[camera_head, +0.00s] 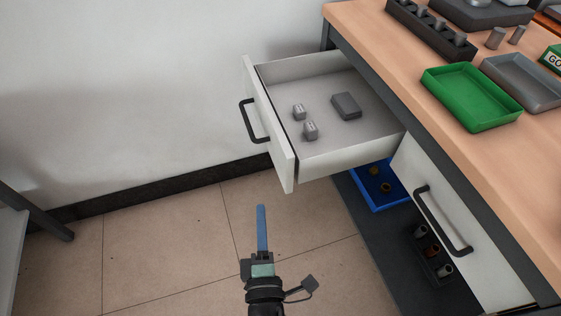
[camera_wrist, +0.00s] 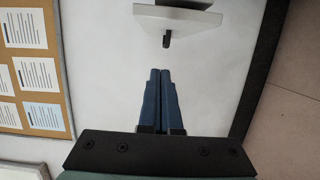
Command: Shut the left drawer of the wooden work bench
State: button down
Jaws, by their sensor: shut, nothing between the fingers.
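The left drawer (camera_head: 335,112) of the wooden work bench (camera_head: 510,150) is pulled out. Its white front (camera_head: 270,128) carries a dark handle (camera_head: 250,121). Inside lie two small grey metal pieces (camera_head: 299,111) and a dark grey block (camera_head: 346,106). My gripper (camera_head: 261,208) is shut and empty, its blue fingers together. In the head view it shows below the drawer front and a little left of its near corner, apart from it. In the wrist view the fingertips (camera_wrist: 160,70) point toward the drawer front (camera_wrist: 180,18) and its handle (camera_wrist: 167,40), with a gap between.
The right drawer (camera_head: 440,215) is shut, with its handle (camera_head: 443,222) sticking out. A blue tray (camera_head: 375,200) sits on the low shelf. The bench top holds a green tray (camera_head: 470,97) and a grey tray (camera_head: 525,82). Open floor (camera_head: 170,250) lies left of the bench.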

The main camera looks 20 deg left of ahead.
aim_at(363, 147)
jog(key=w, duration=1.1)
jog(key=shift+w+d, duration=0.1)
jog(key=shift+d, duration=0.05)
jog(key=w+d, duration=0.4)
jog(key=d, duration=0.2)
jog(key=w+d, duration=0.4)
jog(key=d, duration=0.2)
jog(key=w+d+b, duration=0.1)
jog(key=w+d, duration=0.3)
jog(key=d, duration=0.2)
jog(key=shift+w+d, duration=0.1)
jog(key=shift+w, duration=0.05)
